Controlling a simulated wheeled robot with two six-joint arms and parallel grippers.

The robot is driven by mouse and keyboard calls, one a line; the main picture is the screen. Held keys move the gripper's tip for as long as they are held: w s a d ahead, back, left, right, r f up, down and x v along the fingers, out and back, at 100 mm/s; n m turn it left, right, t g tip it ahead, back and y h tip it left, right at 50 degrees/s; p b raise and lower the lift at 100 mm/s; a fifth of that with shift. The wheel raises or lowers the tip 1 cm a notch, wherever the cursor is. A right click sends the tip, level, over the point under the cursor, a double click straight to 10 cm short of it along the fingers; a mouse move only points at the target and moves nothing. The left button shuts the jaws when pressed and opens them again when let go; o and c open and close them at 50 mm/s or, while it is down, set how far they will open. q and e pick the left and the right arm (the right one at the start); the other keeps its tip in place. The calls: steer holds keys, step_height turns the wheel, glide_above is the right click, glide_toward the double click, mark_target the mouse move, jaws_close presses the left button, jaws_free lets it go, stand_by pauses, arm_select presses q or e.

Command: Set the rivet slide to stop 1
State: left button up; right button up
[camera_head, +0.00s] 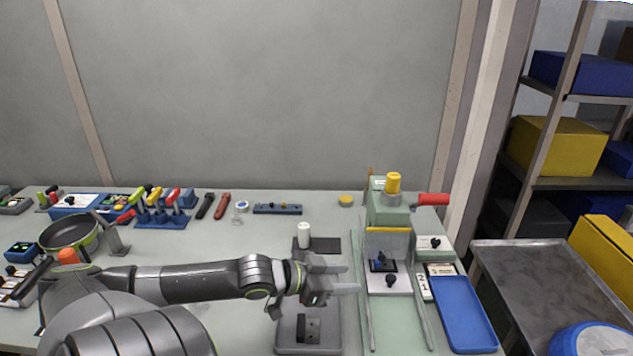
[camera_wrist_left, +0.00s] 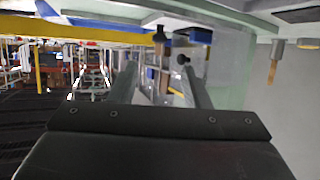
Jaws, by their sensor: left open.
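The rivet slide (camera_head: 397,284) is a pale plate with a black knob (camera_head: 390,279) and a small blue-and-black fixture (camera_head: 382,262). It sits on a light green base below the press (camera_head: 389,213). A small white label with black digits (camera_head: 424,287) stands just right of the slide. My left gripper (camera_head: 348,279) reaches in from the left, open and empty, with its fingertips just left of the slide, apart from the knob. In the left wrist view its two fingers (camera_wrist_left: 156,78) are spread, and a dark knob (camera_wrist_left: 183,59) shows beyond them, near one fingertip. My right gripper is not in view.
The press has a yellow cap (camera_head: 393,183) and a red handle (camera_head: 432,199). A blue tray (camera_head: 464,314) lies to the right. A white cylinder (camera_head: 304,234) stands behind my left gripper, and a grey block fixture (camera_head: 308,340) is in front of it. Tools line the table's back.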

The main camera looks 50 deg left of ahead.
arm_select(q)
steer(key=p+v, duration=0.5)
steer(key=v, duration=0.1)
steer(key=shift+s, duration=0.2)
stand_by(0.6)
